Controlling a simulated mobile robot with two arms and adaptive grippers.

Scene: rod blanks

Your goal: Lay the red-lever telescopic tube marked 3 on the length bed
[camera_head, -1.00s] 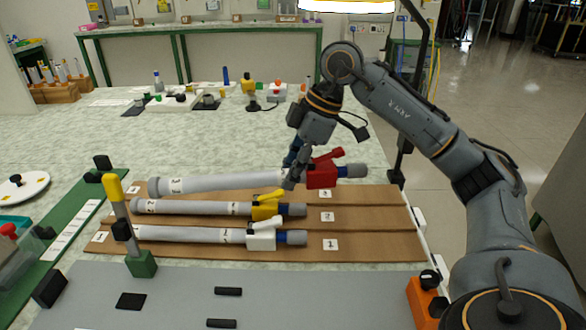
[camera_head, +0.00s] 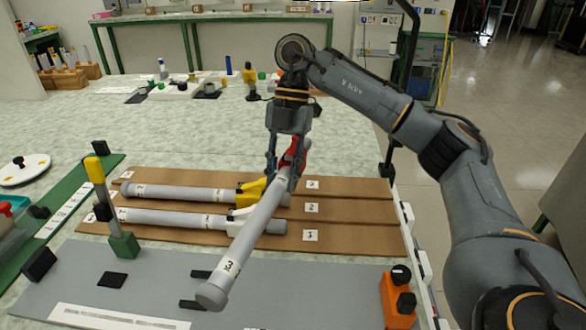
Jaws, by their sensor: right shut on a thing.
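The red-lever telescopic tube (camera_head: 248,228), a grey tube marked 3, is held in the air by my right gripper (camera_head: 284,178). My right gripper is shut on it close to its red lever (camera_head: 293,155). The tube slants, its wide near end over the grey board and its lever end toward the back. The grey board (camera_head: 60,285), which looks like the length bed, lies at the front with black pads and a white strip (camera_head: 115,317). My left gripper is not in view.
A brown rack (camera_head: 360,212) holds a yellow-lever tube (camera_head: 180,193) and a white-lever tube (camera_head: 170,217). The bench behind the rack is mostly clear.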

